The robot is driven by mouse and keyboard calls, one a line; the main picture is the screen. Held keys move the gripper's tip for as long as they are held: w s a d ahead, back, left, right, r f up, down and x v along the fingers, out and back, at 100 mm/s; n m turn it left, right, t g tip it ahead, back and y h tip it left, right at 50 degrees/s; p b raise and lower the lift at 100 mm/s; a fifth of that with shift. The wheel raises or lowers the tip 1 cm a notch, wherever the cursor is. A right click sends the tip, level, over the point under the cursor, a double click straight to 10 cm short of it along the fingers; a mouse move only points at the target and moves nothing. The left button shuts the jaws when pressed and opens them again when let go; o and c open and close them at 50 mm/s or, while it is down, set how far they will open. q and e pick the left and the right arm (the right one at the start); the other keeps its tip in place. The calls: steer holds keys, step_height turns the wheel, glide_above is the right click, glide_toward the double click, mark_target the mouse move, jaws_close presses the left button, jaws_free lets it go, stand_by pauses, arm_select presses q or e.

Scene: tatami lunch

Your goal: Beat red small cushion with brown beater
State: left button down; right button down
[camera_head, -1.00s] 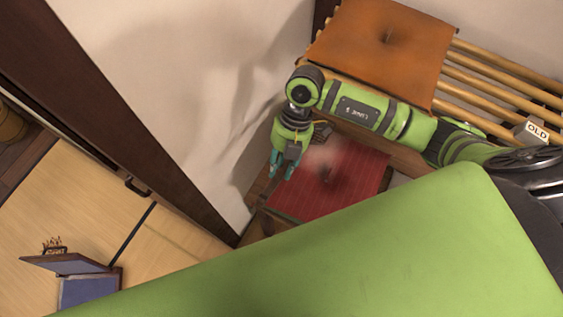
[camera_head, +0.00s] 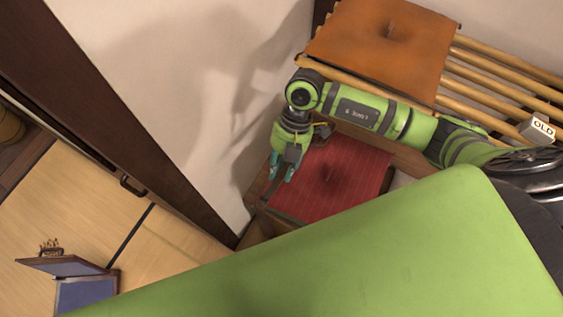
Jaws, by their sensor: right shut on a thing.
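The red small cushion (camera_head: 345,180) lies flat below the slatted rack, with a dark smudge around its middle. My right gripper (camera_head: 281,170) points down at the cushion's left edge and is shut on the brown beater (camera_head: 323,131). Only a little of the beater shows, beside my gripper's wrist; the rest is hidden by my gripper and arm. I cannot tell whether the beater touches the cushion. My left gripper is not in view.
An orange cushion (camera_head: 385,45) lies on the wooden slatted rack (camera_head: 500,75). A block marked OLD (camera_head: 538,130) is at the right. A pale wall (camera_head: 190,70) stands close left of my right gripper. A blue-and-brown item (camera_head: 80,280) is on the tatami at lower left.

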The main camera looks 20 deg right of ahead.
step_height(320, 180, up, 8)
steer(key=p, duration=0.6)
steer(key=shift+f+p, duration=0.2)
steer(key=shift+p, duration=0.2)
step_height(320, 180, up, 2)
steer(key=shift+r, duration=0.1)
steer(key=shift+s, duration=0.1)
